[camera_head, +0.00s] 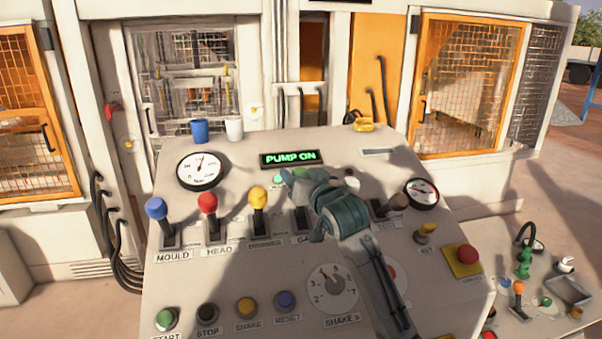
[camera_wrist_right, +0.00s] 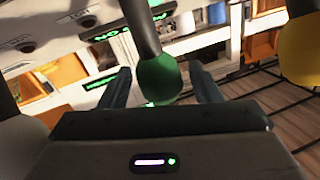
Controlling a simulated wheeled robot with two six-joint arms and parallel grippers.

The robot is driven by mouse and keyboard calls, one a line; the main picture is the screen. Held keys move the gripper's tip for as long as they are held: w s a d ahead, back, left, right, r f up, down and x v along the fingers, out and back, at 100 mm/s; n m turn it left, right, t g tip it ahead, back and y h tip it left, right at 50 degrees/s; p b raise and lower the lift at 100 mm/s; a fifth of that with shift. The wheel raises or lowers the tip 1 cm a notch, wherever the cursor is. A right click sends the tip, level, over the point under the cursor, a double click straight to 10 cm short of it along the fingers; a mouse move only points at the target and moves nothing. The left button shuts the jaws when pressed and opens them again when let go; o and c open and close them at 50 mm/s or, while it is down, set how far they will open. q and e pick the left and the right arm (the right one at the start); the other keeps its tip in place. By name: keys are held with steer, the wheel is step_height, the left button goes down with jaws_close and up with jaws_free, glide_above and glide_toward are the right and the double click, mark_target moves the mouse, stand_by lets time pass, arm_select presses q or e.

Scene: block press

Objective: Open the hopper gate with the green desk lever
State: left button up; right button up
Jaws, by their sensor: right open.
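The green desk lever shows in the right wrist view as a dark green knob (camera_wrist_right: 159,78) on a grey stem. In the head view its stem (camera_head: 302,218) stands above a label partly covered by my arm, and its knob is mostly hidden. My right gripper (camera_head: 291,178) reaches over the desk at this lever. In the right wrist view, its two open fingers (camera_wrist_right: 160,88) stand one on each side of the green knob, with gaps showing. I cannot tell how deep the knob sits between them. My left gripper is not in view.
The yellow lever (camera_head: 258,204) stands close left of the gripper, with the red lever (camera_head: 208,211) and blue lever (camera_head: 157,215) further left. A display (camera_head: 291,159) reads PUMP ON. Cups stand on the desk's back edge.

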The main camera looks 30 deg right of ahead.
steer(key=shift+c, duration=0.3)
steer(key=c, duration=0.4)
jaws_close()
arm_select(q)
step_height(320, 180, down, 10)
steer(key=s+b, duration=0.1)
steer(key=b, duration=0.8)
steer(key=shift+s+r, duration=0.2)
arm_select(e)
steer(key=s+t, duration=0.1)
steer(key=s+a+f+t, duration=0.1)
steer(key=s+t, duration=0.1)
steer(key=s+n+t, duration=0.1)
steer(key=s, duration=0.1)
steer(key=shift+a+f, duration=0.15)
steer(key=shift+a, duration=0.05)
steer(key=shift+o, duration=2.3)
jaws_free()
